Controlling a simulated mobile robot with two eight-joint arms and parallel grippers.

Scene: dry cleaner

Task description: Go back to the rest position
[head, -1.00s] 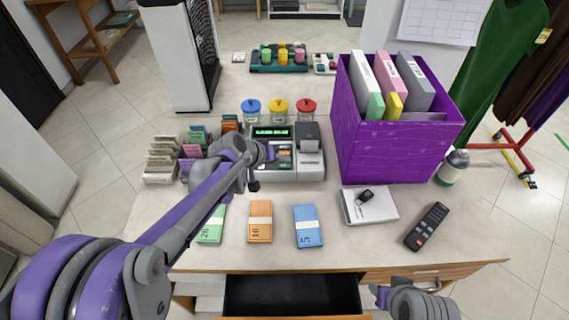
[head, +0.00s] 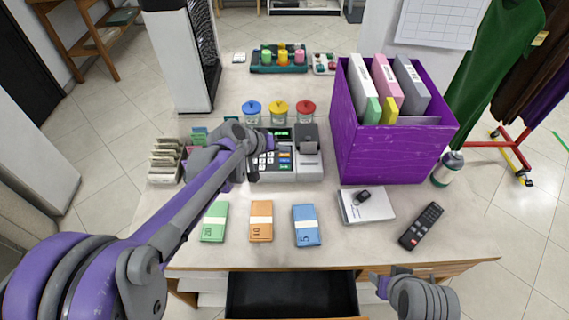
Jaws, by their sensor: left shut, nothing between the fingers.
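My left gripper (head: 253,172) is shut and empty, at the left side of the cash register (head: 285,165), above the counter. My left arm reaches in from the lower left and covers part of the card racks behind it. My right gripper (head: 383,284) shows at the bottom right, in front of the counter's edge near the open drawer (head: 290,296). Its fingers are too small and partly cut off to tell if they are open.
Green (head: 214,222), orange (head: 261,221) and blue (head: 306,225) note bundles lie on the counter. A white box with a key fob (head: 366,206), a remote (head: 422,226), a bottle (head: 447,168) and a purple bin (head: 385,155) stand to the right. Jars (head: 279,112) stand behind the register.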

